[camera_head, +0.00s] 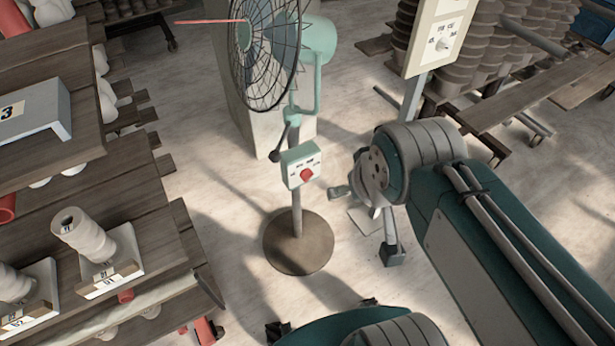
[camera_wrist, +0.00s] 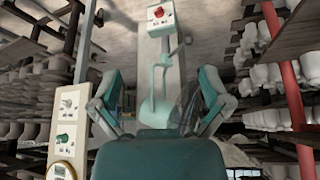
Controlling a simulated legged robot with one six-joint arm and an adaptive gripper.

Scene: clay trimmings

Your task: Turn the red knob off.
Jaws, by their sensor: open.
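The red knob (camera_head: 307,175) sits on the front of a small pale green control box (camera_head: 290,162) with dark markings, on the post of a standing fan (camera_head: 268,50). The knob's setting is too small to read. In the wrist view, which appears upside down, the red knob (camera_wrist: 158,12) shows at the top centre. My gripper (camera_head: 366,222) is right of the fan post in the head view, apart from the box. In the wrist view my gripper (camera_wrist: 160,76) has its two fingers spread wide, with nothing held between them.
The fan stands on a round brown base (camera_head: 299,243). A white panel (camera_head: 432,38) on a post stands behind at the right; a panel with a green knob (camera_wrist: 65,140) shows in the wrist view. Wooden shelves (camera_head: 150,245) with clay pieces line the left. Pale floor lies between.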

